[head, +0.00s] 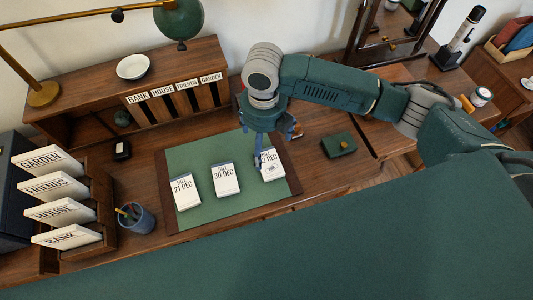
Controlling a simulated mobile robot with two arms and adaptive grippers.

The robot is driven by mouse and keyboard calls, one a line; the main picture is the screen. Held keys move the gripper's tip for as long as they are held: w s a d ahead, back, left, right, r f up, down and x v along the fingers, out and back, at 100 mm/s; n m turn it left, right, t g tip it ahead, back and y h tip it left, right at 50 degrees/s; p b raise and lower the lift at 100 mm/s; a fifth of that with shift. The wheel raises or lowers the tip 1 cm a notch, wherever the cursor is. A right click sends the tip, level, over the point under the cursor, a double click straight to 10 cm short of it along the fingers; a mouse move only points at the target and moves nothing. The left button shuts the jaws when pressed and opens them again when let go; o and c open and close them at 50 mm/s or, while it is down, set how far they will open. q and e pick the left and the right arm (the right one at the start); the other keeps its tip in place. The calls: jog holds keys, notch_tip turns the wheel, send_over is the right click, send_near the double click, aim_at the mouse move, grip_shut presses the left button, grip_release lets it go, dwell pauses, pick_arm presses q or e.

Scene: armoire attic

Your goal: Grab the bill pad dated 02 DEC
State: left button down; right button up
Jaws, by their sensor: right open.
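Three white bill pads lie in a row on a green desk mat (203,152). The left pad (185,195) reads BILL 21 DEC and the middle pad (225,181) reads BILL 30 DEC. The right pad (273,170) is partly covered by my right gripper; its label ends in "2 DEC", with its first part hidden. My right gripper (262,164) is open, pointing down at the right pad, with a finger over its left part. I cannot tell whether it touches the pad. My left gripper is not in view.
A letter rack (107,213) with labelled cards and a blue pencil cup (136,218) stand at left. A pigeonhole shelf (75,97) and a green lamp (180,20) are at the back. A small green box (338,146) sits right of the mat.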

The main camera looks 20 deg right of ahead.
send_over(265, 164)
notch_tip(265, 164, down, 4)
jog(key=shift+w+f+p, duration=0.1)
jog(key=shift+f+p, duration=0.15)
jog(key=shift+p, duration=0.1)
jog(key=shift+f, duration=0.25)
notch_tip(265, 164, down, 4)
jog(key=shift+f+p, duration=0.15)
jog(key=shift+p, duration=0.7)
jog(key=shift+f, duration=0.5)
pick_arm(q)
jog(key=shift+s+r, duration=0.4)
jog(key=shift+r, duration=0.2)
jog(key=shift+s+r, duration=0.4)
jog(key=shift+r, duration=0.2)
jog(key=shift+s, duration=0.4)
pick_arm(e)
jog(key=c, duration=1.3)
